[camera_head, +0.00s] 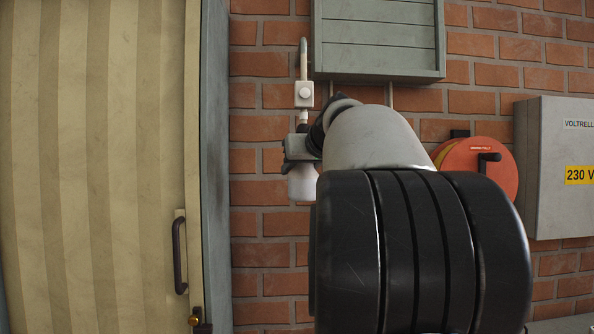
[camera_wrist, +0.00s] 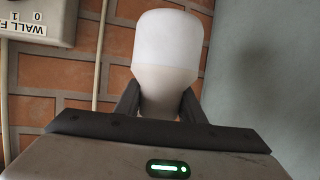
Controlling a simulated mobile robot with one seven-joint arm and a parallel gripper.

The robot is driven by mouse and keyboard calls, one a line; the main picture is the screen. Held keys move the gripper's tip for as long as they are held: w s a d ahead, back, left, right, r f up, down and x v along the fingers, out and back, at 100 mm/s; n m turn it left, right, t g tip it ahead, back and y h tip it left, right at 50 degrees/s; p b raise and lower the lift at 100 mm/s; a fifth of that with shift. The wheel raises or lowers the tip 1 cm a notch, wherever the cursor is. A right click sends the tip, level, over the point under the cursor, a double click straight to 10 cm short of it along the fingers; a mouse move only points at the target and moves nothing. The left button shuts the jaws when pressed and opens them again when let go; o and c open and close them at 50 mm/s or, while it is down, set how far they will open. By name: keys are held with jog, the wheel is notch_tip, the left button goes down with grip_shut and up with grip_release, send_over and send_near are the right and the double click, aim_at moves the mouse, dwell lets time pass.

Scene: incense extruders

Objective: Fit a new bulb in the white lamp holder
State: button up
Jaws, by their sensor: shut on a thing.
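In the wrist view a bulb (camera_wrist: 168,45) with a white dome and a cream lower body stands between the two dark fingers of my gripper (camera_wrist: 160,102), which is shut on the cream part. In the head view the bulb (camera_head: 302,183) hangs dome down below my gripper (camera_head: 299,150). Just above is a white fitting (camera_head: 304,94) with a round knob, on a pipe against the brick wall, with a short white piece (camera_head: 303,117) under it; this looks like the lamp holder. My gripper hides the bulb's upper end, so I cannot tell whether it touches the holder.
A grey-green slatted box (camera_head: 380,40) is on the wall at upper right. An orange cable reel (camera_head: 478,168) and a grey 230 V cabinet (camera_head: 560,165) are farther right. A cream ribbed door (camera_head: 90,160) with a dark handle (camera_head: 179,255) fills the left. My arm covers the middle.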

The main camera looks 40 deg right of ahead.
jog(key=shift+a+r+n+y+b, duration=0.1)
jog(key=shift+r+n+y+b, duration=0.1)
jog(key=shift+n+y+b, duration=0.2)
jog(key=shift+a+r+t+y, duration=0.15)
jog(key=shift+t+y, duration=0.15)
jog(key=o, duration=1.2)
jog(key=shift+s, duration=0.1)
